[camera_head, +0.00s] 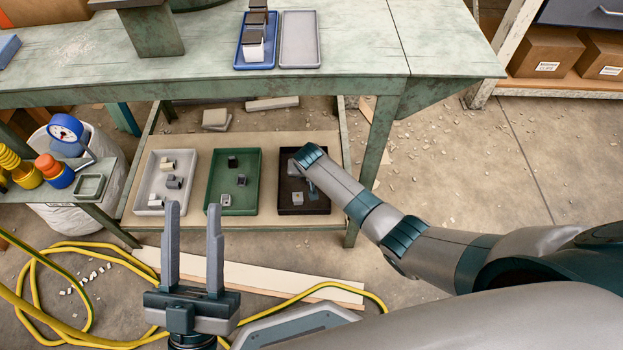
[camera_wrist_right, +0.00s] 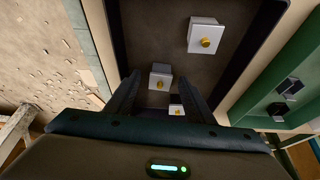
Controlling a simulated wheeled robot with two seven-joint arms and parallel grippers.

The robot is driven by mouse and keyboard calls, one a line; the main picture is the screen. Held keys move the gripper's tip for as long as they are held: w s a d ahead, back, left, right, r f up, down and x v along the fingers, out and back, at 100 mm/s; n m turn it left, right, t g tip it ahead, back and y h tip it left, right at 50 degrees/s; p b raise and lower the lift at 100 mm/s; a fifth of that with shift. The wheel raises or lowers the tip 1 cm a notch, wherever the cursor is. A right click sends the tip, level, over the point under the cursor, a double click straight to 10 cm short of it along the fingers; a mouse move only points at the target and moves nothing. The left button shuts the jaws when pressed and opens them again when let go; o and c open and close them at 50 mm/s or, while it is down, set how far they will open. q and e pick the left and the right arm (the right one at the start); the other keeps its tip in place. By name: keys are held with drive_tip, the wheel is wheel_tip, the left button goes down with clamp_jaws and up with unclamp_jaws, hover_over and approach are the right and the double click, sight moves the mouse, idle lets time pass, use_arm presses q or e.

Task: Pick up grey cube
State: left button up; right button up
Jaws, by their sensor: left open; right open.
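Grey cubes with gold knobs sit in a black tray (camera_head: 318,208) on the lower shelf. One grey cube (camera_head: 297,198) shows near the tray's front; the right wrist view shows a large cube (camera_wrist_right: 206,30), a second cube (camera_wrist_right: 161,70) by my fingertips, and a smaller-looking one (camera_wrist_right: 176,104) between the fingers. My right gripper (camera_wrist_right: 160,84) is open over the tray, with nothing clasped; in the head view my arm hides much of it. My left gripper (camera_head: 193,207) is open and empty, in front of the shelf.
A green tray (camera_head: 247,160) with dark cubes and a white tray (camera_head: 145,185) with mixed cubes stand left of the black one. The green table (camera_head: 345,40) overhangs the shelf, and its leg (camera_head: 380,140) stands close to my right arm. A yellow hose (camera_head: 85,247) lies on the floor.

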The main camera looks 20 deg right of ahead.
drive_tip(key=shift+c, duration=0.5)
drive_tip(key=c, duration=1)
drive_tip(key=shift+c, duration=0.2)
drive_tip(key=shift+r, duration=0.1)
drive_tip(key=shift+r, duration=0.3)
use_arm(q)
drive_tip(key=w+f+g+y+p, duration=0.2)
drive_tip(key=f+g, duration=0.6)
drive_tip(key=f, duration=0.4)
drive_tip(key=shift+w+a+f+y+p, duration=0.15)
drive_tip(key=shift+w+f+y+p, duration=0.15)
drive_tip(key=shift+w+p, duration=0.65)
use_arm(e)
wheel_tip(320, 180, up, 9)
drive_tip(key=shift+r, duration=0.15)
use_arm(q)
drive_tip(key=shift+r, duration=0.1)
